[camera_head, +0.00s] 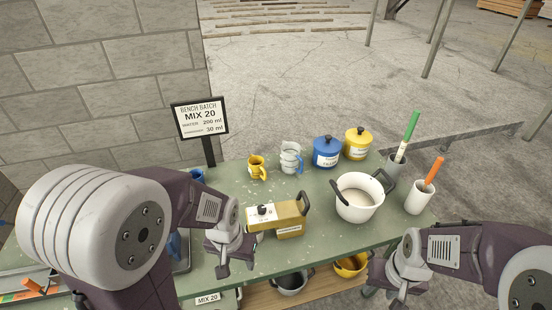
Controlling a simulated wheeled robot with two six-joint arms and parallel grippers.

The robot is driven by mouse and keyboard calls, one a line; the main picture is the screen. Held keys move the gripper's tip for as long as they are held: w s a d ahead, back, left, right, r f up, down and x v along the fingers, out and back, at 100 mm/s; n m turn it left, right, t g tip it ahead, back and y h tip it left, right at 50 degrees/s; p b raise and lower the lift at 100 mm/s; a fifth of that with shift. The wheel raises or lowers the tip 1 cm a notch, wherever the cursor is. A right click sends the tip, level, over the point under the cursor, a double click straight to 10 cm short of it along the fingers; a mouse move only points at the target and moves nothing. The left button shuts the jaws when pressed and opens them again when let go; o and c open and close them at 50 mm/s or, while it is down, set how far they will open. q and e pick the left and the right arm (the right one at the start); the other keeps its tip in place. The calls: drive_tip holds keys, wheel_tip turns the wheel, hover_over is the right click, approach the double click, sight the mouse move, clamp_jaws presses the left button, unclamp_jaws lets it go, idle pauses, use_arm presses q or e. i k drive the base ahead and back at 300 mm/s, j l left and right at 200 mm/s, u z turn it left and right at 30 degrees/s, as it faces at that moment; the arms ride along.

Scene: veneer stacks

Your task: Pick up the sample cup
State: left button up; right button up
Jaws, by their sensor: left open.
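No cup carries a label that I can read as the sample cup. A small yellow cup (257,167) with a handle stands upright at the back of the green bench (325,238). A clear measuring jug (290,158) with a blue handle stands to its right. A blue item (197,175), mostly hidden by my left arm, is at the back left. My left gripper (236,267) is open and empty near the bench's front edge, in front of the yellow box. My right gripper (384,296) is at the front right, off the bench, with its fingers apart and empty.
A yellow box (290,218) with a black handle and a white pot (358,205) stand mid-bench. Blue (326,153) and yellow (357,144) lidded pots stand behind. Holders with green (411,126) and orange-handled (433,170) tools are at right. A sign (201,117) stands back left.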

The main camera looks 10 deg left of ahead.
sight(260, 236)
drive_tip(key=u, duration=0.75)
drive_tip(key=z, duration=1.2)
drive_tip(key=u, duration=1.2)
drive_tip(key=j+u, duration=0.65)
